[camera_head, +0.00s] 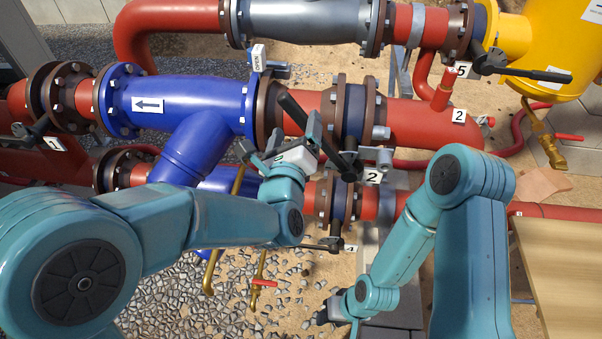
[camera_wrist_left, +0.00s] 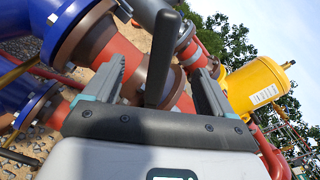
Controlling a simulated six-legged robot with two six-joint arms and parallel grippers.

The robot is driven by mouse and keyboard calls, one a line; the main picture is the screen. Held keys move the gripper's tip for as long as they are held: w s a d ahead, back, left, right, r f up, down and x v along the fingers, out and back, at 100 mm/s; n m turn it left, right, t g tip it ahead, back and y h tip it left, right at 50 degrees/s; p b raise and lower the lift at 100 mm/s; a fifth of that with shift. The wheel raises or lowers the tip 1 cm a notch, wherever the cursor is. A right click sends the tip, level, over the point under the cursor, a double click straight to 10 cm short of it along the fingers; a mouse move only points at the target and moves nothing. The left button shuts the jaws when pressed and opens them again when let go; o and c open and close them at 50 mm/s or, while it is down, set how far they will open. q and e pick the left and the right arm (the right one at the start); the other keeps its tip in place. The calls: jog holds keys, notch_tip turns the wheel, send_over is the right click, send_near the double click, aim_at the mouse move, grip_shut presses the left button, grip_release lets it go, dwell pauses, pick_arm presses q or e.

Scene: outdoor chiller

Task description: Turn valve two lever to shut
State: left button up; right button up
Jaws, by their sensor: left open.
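The valve two lever is a black bar (camera_head: 318,134) that slants from its pivot beside the tag "2" (camera_head: 372,177) up and left across the red pipe. My left gripper (camera_head: 284,141) is open at the lever's upper-left part. In the left wrist view the lever (camera_wrist_left: 163,58) stands between the two spread fingers (camera_wrist_left: 155,82), with gaps on both sides. The valve body (camera_head: 354,112) is a dark flanged section in the red pipe. My right gripper (camera_head: 328,313) is low in the head view, mostly hidden behind its wrist, away from the lever.
A blue strainer (camera_head: 185,100) with a white arrow is left of the valve. Above runs a grey pipe section (camera_head: 305,20). Valve 5's lever (camera_head: 525,71) and a yellow vessel (camera_head: 560,40) are at upper right. A wooden surface (camera_head: 565,270) is at lower right.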

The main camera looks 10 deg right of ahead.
pick_arm(q)
jog(key=v, duration=0.4)
jog(key=shift+a, duration=0.1)
dwell(0.4)
